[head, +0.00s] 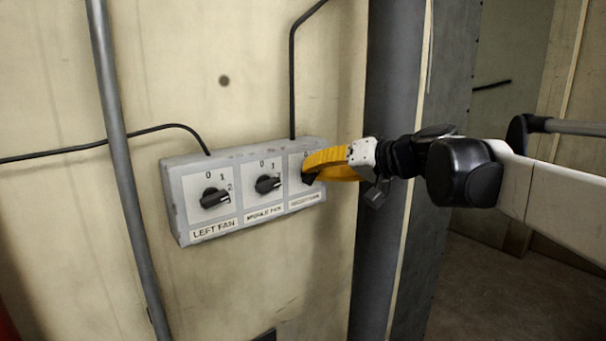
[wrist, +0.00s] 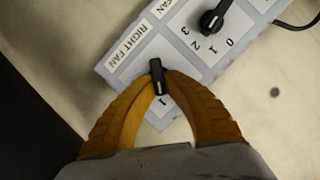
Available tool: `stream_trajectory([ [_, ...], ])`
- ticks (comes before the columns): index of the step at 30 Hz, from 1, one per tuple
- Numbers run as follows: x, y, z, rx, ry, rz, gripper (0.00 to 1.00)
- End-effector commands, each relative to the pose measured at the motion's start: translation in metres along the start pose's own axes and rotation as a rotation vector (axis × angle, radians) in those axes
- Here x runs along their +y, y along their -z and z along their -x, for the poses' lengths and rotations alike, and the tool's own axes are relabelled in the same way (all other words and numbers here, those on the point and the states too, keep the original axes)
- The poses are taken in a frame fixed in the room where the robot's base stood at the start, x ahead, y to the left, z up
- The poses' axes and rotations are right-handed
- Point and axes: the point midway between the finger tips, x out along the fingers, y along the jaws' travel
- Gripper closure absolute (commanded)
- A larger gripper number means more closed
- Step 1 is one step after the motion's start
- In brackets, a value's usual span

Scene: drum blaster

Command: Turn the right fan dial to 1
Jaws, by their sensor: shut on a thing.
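The right fan dial (wrist: 158,77) is a black knob on the panel marked RIGHT FAN in the wrist view. My gripper (wrist: 159,82) has its yellow fingers shut on this dial, one finger on each side. A printed 1 shows on the plate between the fingers, close to the dial's near end; other marks there are hidden. In the head view my gripper (head: 308,174) reaches from the right and covers the right dial and most of its plate.
The grey control box (head: 182,222) on the wall also carries the left fan dial (head: 214,198) and the middle fan dial (head: 267,184). A dark vertical column (head: 386,240) stands just right of the box. Black cables run from the box's top.

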Motion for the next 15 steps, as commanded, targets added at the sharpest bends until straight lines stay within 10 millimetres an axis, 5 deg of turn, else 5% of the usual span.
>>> stream_trajectory([
  [15, 0.0008, 0.0001, 0.0001, 0.000, 0.026, -0.063, 1.00],
])
